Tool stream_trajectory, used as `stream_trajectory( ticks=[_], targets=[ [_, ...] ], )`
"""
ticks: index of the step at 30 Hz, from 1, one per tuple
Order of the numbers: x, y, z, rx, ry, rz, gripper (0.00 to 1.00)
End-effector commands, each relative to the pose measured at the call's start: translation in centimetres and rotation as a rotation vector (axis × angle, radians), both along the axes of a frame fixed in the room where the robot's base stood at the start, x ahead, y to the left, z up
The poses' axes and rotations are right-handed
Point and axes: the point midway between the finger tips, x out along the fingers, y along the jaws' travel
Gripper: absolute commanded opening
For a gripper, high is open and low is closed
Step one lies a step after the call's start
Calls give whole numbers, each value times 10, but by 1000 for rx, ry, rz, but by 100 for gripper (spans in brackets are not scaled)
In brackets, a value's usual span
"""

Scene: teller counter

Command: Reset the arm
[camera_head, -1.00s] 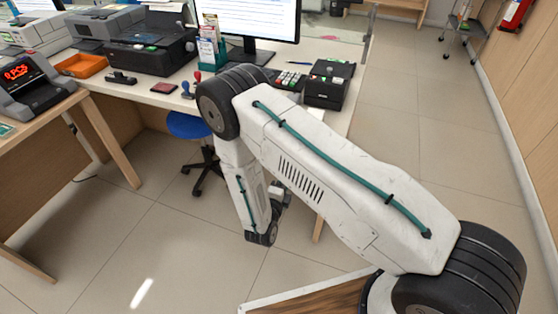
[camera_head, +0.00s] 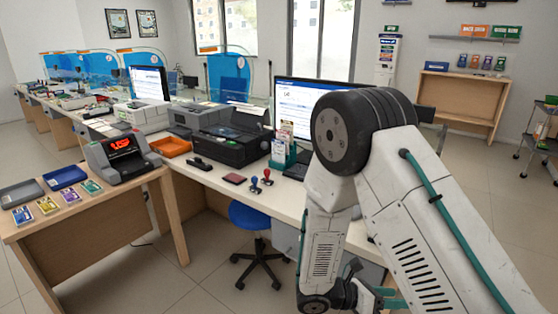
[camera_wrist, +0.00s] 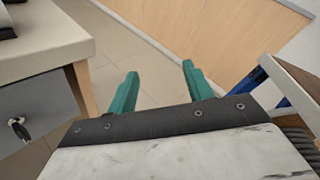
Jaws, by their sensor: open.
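My gripper shows in the wrist view (camera_wrist: 160,85) with its two teal fingers apart and nothing between them. Beyond the fingers are floor tiles and a wood-panelled wall. In the head view my white arm is folded at the right, with its elbow high in front of the counter's monitor. The forearm hangs down, and a teal part of my gripper (camera_head: 385,298) shows low beside the wrist joint. The rest of the gripper is hidden by the arm or the frame edge.
The teller counter (camera_head: 208,181) holds a printer (camera_head: 232,145), stamps and a monitor (camera_head: 300,97). A blue stool (camera_head: 247,215) stands below. In the wrist view a drawer (camera_wrist: 38,112) with a key is close at left. A banknote counter (camera_head: 121,158) stands on the side table.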

Motion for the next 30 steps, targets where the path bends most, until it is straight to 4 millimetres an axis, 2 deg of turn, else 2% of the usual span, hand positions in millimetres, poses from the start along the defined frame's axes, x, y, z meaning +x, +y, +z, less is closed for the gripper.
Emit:
stream_trajectory(
  ticks=[1, 3, 9, 18, 30],
  targets=[
    [-9, -3, 20, 39, -84, -85, 51],
    [-23, -6, 41, 90, -199, -208, 51],
    [-64, -7, 95, 218, -501, -548, 51],
    [-118, 6, 159, 397, -882, -1029, 51],
    [-170, 28, 230, 681, -1244, -1549, 51]
  ],
)
